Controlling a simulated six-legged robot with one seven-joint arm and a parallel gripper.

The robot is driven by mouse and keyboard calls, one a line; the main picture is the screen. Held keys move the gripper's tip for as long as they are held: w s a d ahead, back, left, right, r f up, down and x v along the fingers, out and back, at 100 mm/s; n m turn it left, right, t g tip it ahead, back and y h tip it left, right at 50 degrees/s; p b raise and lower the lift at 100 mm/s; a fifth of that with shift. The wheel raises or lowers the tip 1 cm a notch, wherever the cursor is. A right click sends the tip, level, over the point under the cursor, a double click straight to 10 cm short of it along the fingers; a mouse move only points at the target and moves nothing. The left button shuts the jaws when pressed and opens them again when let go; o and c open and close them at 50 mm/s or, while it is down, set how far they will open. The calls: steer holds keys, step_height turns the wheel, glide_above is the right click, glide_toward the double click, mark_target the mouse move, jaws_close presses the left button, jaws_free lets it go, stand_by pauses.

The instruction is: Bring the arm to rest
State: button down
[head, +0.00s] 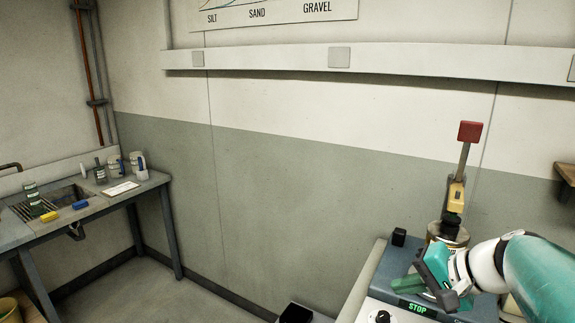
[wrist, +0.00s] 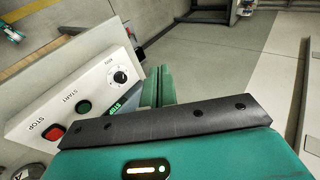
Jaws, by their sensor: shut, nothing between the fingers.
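My gripper (head: 408,284) is at the lower right of the head view, just over the top of a control unit with a green lit STOP display (head: 418,308). In the wrist view the two green fingers of my gripper (wrist: 160,85) lie side by side, shut and empty. Beyond them is the unit's white panel (wrist: 70,92), with a red STOP button (wrist: 54,133), a green START button (wrist: 84,108) and a dial (wrist: 120,77).
A sink bench (head: 110,199) with bottles and jars is far left.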

steer(key=s+a+f+n+h, duration=0.2)
steer(key=s+a+n+h, duration=0.1)
steer(key=s, duration=0.3)
steer(key=s+a+f+n+g+h, duration=0.1)
steer(key=s+a+f+n+h, duration=0.1)
steer(key=s+a, duration=0.4)
steer(key=n+h, duration=0.1)
steer(key=n, duration=0.1)
steer(key=shift+s+f+n+h, duration=0.2)
steer(key=shift+f+n+h, duration=0.1)
steer(key=shift+n, duration=0.1)
